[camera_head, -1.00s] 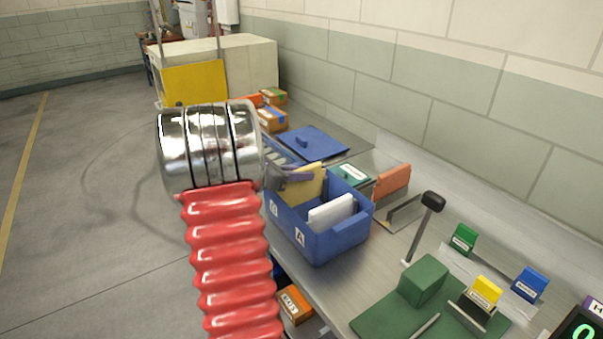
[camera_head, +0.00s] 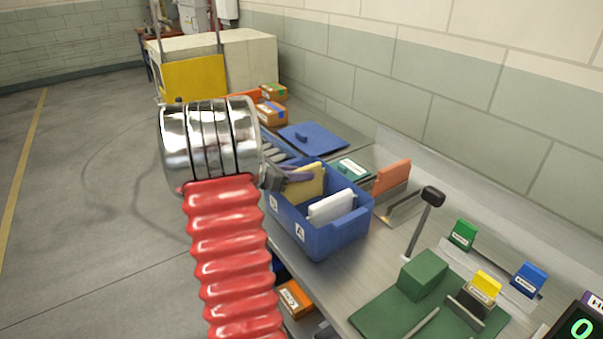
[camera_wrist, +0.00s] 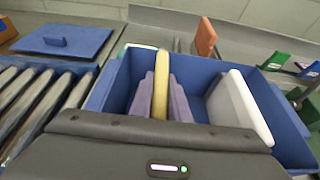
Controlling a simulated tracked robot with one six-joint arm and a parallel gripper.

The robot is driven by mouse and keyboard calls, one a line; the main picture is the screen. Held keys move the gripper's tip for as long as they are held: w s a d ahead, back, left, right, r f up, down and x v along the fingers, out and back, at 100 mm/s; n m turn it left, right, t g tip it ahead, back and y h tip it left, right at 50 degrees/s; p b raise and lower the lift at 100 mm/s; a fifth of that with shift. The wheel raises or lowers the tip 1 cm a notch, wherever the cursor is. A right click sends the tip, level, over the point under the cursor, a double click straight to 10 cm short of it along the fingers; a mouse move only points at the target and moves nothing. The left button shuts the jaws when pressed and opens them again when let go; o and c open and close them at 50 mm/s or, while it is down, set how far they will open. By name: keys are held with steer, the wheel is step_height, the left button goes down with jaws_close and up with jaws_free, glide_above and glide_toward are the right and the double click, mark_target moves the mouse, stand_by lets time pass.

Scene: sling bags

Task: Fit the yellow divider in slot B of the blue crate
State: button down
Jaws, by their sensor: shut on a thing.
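The blue crate (camera_head: 337,244) stands on the metal bench, with labels A and B on its near side. The yellow divider (camera_head: 309,184) is upright in the B end of the crate, and it also shows in the wrist view (camera_wrist: 161,84). My gripper (camera_head: 300,175) is shut on the divider, with one purple finger on each side of it (camera_wrist: 161,98). The fingers reach down inside the crate walls. The divider's lower edge and the slot are hidden, so I cannot tell how deep it sits. A white divider (camera_head: 331,207) stands in the A end.
A roller conveyor (camera_wrist: 40,105) adjoins the crate on the left, with a blue lid (camera_head: 314,138) behind. An orange panel (camera_head: 392,177) stands behind the crate. A black-knobbed lever (camera_head: 432,197) and a green fixture (camera_head: 424,279) are to the right.

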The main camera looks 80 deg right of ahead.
steer(key=shift+f, duration=0.65)
steer(key=c, duration=1.6)
jaws_free()
steer(key=v, duration=1.3)
steer(key=shift+w+a+r, duration=0.1)
steer(key=shift+w+a, duration=0.15)
steer(key=shift+w, duration=0.05)
